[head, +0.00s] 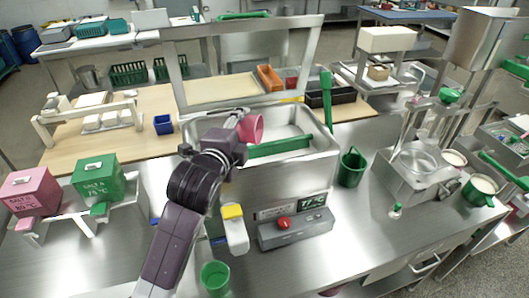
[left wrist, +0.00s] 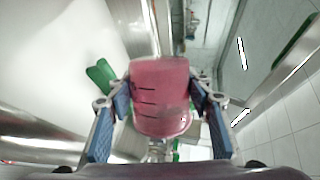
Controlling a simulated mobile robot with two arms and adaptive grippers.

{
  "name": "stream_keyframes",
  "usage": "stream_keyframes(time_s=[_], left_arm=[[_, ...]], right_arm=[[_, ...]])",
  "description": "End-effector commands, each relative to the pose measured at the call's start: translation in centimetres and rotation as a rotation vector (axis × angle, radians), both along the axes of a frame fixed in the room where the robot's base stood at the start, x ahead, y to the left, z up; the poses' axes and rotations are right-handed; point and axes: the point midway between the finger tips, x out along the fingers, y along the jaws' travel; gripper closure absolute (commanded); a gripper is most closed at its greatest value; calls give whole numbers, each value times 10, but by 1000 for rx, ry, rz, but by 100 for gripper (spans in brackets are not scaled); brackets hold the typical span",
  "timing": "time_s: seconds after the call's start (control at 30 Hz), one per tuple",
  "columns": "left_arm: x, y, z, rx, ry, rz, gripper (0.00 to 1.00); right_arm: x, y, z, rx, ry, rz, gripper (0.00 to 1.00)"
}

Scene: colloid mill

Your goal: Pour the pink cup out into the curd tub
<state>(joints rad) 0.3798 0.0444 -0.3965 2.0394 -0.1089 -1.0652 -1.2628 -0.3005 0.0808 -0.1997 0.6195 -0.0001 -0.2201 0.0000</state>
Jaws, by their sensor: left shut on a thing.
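The pink cup (head: 253,128) is held over the left part of the steel curd tub (head: 290,174). It looks tilted, with its mouth toward the right. My left gripper (head: 241,128) is shut on the cup; in the left wrist view its two blue-padded fingers (left wrist: 161,98) press the sides of the pink cup (left wrist: 160,90), which has dark marks. A white surface fills the left of that view. The cup's contents are not visible, and my arm hides part of the tub. My right gripper is not in view.
A green paddle (head: 280,146) lies across the tub, and an upright green handle (head: 326,100) stands at its far right. A green bucket (head: 351,168) stands right of the tub. A grey control box (head: 296,232) and a green cup (head: 215,277) are in front.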

Motion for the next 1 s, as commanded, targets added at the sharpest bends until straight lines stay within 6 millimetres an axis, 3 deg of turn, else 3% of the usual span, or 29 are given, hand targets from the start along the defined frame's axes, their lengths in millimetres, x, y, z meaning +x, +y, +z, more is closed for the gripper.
stream_keyframes(time_s=[0.2,0.23,0.4,0.53,0.83,1.0], left_arm=[[1,3,-10,-127,28,-1,79],[2,7,0,-141,34,1,79],[5,19,6,-253,66,3,79],[5,21,-7,-401,106,4,79],[6,22,12,-728,185,6,79],[9,34,19,-934,235,8,79]], right_arm=[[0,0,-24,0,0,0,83],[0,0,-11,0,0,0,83],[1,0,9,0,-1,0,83],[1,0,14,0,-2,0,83],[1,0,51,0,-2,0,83],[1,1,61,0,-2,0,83]])
